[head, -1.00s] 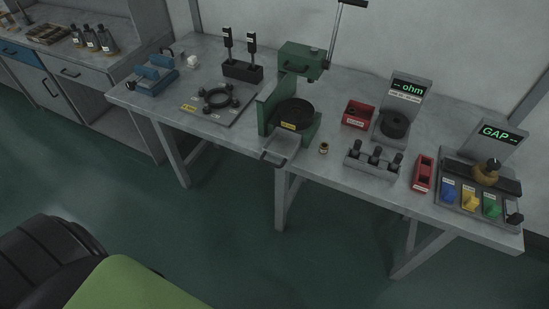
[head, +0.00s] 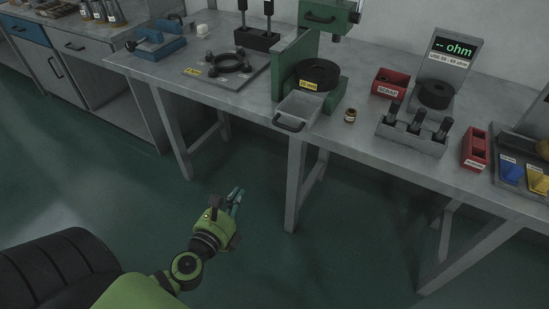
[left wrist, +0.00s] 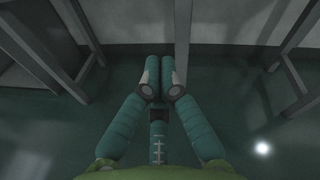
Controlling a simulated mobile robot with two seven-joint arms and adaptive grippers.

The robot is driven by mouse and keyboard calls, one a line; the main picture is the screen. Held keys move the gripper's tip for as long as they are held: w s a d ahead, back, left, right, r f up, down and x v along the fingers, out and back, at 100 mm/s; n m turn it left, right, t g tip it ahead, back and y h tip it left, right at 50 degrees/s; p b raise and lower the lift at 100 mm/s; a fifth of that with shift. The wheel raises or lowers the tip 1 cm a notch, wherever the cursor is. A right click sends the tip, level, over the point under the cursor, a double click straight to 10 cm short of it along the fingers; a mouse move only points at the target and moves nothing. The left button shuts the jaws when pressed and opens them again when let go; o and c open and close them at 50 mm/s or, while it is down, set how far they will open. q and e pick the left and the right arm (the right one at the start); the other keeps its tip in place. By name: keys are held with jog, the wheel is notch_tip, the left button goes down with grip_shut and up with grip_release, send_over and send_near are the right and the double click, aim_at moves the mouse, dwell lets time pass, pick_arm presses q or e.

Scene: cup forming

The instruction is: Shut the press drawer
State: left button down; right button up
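The green press (head: 291,62) stands on the long grey workbench. Its grey press drawer (head: 302,106) is pulled out at the front, over the bench edge, and looks empty. The dark drawer handle (head: 289,124) faces me. My left gripper (head: 238,194) is below and left of the drawer, well apart from it, in front of the bench. In the left wrist view its teal fingers (left wrist: 160,75) come together at the tips with nothing between them. My right gripper is not in view.
A blue fixture (head: 155,45) and a plate with a black ring (head: 229,62) are left of the press. A small brass-coloured part (head: 350,115) stands right of the drawer. Bench legs (head: 297,185) stand below. The floor before the bench is clear.

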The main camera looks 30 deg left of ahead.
pick_arm(q)
jog(key=d+r+m+t+h+b, duration=0.2)
jog(key=d+r+m+t, duration=0.3)
jog(key=r, duration=0.4)
jog(key=g+p, duration=0.1)
jog(key=p, duration=0.4)
send_near(280, 126)
jog(key=shift+m, duration=0.3)
jog(key=w, duration=0.3)
jog(key=w+r, duration=0.1)
jog(key=w, duration=0.2)
jog(key=shift+r, duration=0.1)
jog(key=shift+w, duration=0.45)
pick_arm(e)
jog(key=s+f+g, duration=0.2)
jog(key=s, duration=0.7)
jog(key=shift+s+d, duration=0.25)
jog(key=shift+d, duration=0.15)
